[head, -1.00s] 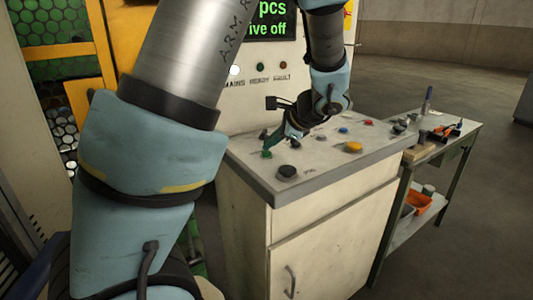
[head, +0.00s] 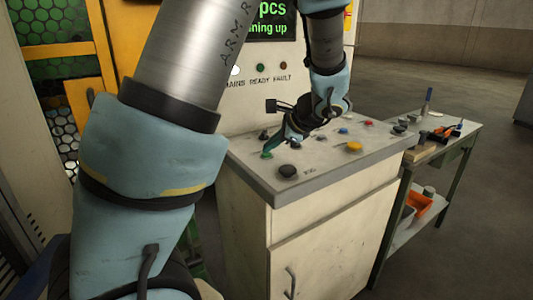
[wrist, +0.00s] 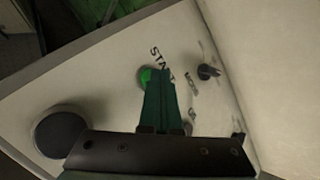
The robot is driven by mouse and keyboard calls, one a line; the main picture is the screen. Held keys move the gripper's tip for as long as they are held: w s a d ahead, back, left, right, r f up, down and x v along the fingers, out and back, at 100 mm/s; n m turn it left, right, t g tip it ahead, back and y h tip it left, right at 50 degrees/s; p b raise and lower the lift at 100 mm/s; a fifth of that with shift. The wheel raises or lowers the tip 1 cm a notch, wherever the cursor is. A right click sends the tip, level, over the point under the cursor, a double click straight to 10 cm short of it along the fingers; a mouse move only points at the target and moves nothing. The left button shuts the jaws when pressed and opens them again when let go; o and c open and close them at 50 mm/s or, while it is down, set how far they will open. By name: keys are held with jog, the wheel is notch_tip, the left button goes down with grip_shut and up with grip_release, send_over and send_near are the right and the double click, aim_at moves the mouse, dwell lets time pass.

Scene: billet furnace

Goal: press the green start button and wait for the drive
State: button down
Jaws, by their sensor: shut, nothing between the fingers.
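The green start button (head: 267,155) is at the left of the control desk's sloping top. My gripper (head: 273,147) is shut and empty, its tips down at the button. The display (head: 272,18) behind the desk, partly cut by my arm and the frame, shows green text ending "pcs" and "ning up".
A large black knob (head: 288,172) sits in front of the green button. A yellow button (head: 354,147), a blue one (head: 343,131) and a red one (head: 368,122) lie further right. A side table (head: 448,140) with tools stands right of the desk.

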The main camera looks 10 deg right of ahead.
aim_at(271, 154)
jog(key=shift+r+p, duration=0.7)
jog(key=shift+r, duration=0.1)
jog(key=shift+r, duration=0.15)
notch_tip(271, 154, up, 5)
jog(key=p, duration=0.4)
dwell(0.5)
